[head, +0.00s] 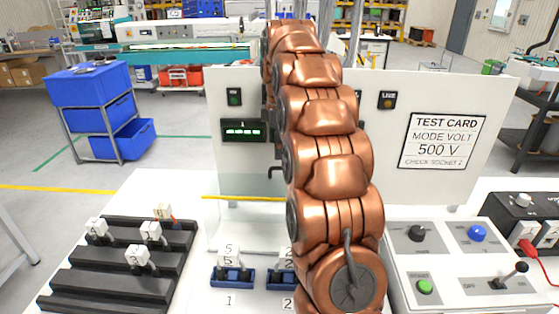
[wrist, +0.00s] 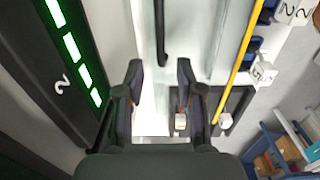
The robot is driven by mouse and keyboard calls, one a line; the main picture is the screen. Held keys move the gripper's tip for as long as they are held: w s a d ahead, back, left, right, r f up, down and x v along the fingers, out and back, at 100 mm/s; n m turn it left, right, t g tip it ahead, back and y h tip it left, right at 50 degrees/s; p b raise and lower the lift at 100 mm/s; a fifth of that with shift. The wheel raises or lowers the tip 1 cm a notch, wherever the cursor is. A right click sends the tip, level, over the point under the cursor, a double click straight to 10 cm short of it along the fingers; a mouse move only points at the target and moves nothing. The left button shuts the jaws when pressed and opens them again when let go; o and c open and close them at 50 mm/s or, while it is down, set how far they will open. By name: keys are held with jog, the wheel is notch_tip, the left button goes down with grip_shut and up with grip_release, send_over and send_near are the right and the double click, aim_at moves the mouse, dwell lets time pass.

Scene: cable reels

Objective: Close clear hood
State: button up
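The clear hood shows in the head view as a see-through sheet with a yellow edge strip (head: 245,198), in front of the white test panel and above the numbered sockets. The yellow edge also crosses the wrist view (wrist: 240,65), right of my gripper. A dark bar (wrist: 161,35), possibly the hood's handle, points toward the gap between my fingertips. My gripper (wrist: 160,78) is open, and nothing shows held between its fingers. In the head view my copper arm hides the gripper and the hood's right part.
Blue sockets (head: 232,277) with labelled plugs sit below the hood. A black rack (head: 120,265) with several plugs stands at left. A control box (head: 465,265) with green and blue buttons is at right. The test card (head: 442,141) is on the white panel.

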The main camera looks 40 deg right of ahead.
jog(key=shift+f+p, duration=0.65)
jog(key=shift+f, duration=1.7)
grip_shut()
